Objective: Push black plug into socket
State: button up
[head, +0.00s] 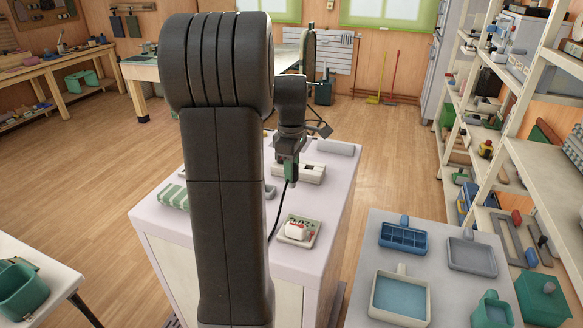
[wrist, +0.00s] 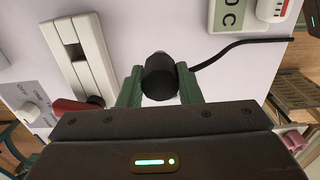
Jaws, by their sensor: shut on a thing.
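My gripper (wrist: 159,84) has green fingers on both sides of a black plug (wrist: 160,76) and is shut on it. In the head view my gripper (head: 291,175) points down over the white table, in front of a cream block (head: 313,173); the plug is too small to make out there. A black cord (wrist: 235,45) runs from the plug to the right. I cannot tell which fixture is the socket.
A green-and-white board with letters (wrist: 232,14) lies at the upper right of the wrist view. A switch panel (wrist: 28,108) and a dark red piece (wrist: 72,107) are at the left. In the head view, a striped green item (head: 173,197) and a grey bar (head: 335,147) lie on the table.

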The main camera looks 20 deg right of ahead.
jog(key=w+d+p, duration=0.5)
jog(key=w+d, duration=0.1)
jog(key=shift+w+d+r, duration=0.1)
jog(key=shift+w+d, duration=0.15)
jog(key=shift+w, duration=0.05)
jog(key=shift+w+d, duration=0.9)
jog(key=shift+f+b, duration=0.65)
jog(key=shift+f, duration=0.95)
dwell(1.6)
jog(key=o, duration=1.2)
jog(key=shift+r, duration=0.1)
